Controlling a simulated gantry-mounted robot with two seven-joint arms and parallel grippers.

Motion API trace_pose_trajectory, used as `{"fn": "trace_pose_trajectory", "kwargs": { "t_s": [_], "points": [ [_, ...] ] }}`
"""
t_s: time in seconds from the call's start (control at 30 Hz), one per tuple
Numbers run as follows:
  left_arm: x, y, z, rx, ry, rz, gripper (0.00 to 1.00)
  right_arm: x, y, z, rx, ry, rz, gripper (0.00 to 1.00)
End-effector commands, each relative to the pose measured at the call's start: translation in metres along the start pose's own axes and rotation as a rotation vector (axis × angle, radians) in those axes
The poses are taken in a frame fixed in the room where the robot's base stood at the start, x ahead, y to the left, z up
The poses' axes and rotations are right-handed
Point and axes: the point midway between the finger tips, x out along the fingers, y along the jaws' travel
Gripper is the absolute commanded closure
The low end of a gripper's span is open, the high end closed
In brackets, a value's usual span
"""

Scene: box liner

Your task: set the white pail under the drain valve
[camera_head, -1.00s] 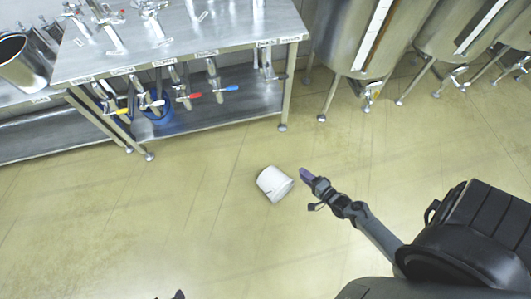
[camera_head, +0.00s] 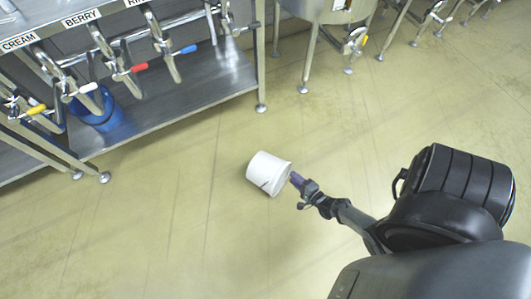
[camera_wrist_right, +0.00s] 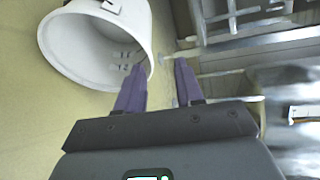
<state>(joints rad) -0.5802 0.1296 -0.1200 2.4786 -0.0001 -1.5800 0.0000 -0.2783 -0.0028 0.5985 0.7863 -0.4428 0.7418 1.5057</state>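The white pail (camera_head: 264,172) is on the pale floor in front of the steel bench, looking tilted, with its mouth towards my right gripper (camera_head: 296,180). In the right wrist view the pail (camera_wrist_right: 85,50) is at the upper left, its mouth facing the camera. The two purple fingers of the right gripper (camera_wrist_right: 160,82) are spread apart. One overlaps the pail's mouth and the other is beyond its rim; I cannot tell whether they touch it. A valve (camera_head: 354,40) hangs under the nearest steel tank (camera_head: 325,8). My left gripper is out of view.
The bench (camera_head: 200,90) at upper left has taps with coloured handles above a low shelf. A blue container (camera_head: 100,115) stands on that shelf. Tank legs (camera_head: 309,60) and more valves are along the top. The floor (camera_head: 170,220) around the pail is clear.

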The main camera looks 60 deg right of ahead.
Motion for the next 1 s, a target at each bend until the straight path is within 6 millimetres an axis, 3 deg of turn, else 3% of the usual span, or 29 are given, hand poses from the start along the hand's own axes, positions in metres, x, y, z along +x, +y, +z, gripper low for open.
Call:
{"fn": "trace_pose_trajectory", "kwargs": {
  "t_s": [0.03,0.17,0.37,0.6,0.8,1.0],
  "points": [
    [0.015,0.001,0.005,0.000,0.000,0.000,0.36,0.007,0.014,-0.001,0.002,-0.001,-0.004,0.63],
    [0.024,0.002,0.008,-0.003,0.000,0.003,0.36,0.013,0.021,-0.001,0.003,-0.003,-0.010,0.63],
    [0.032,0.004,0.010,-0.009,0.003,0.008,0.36,0.029,0.022,0.000,0.004,-0.004,-0.014,0.63],
    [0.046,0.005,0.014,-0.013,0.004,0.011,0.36,0.061,0.022,0.000,0.003,-0.005,-0.014,0.63],
    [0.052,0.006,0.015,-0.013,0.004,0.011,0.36,0.074,0.022,0.001,0.003,-0.004,-0.012,0.63],
    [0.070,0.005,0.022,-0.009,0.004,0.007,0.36,0.097,0.028,0.001,0.004,-0.005,-0.014,0.63]
  ]
}}
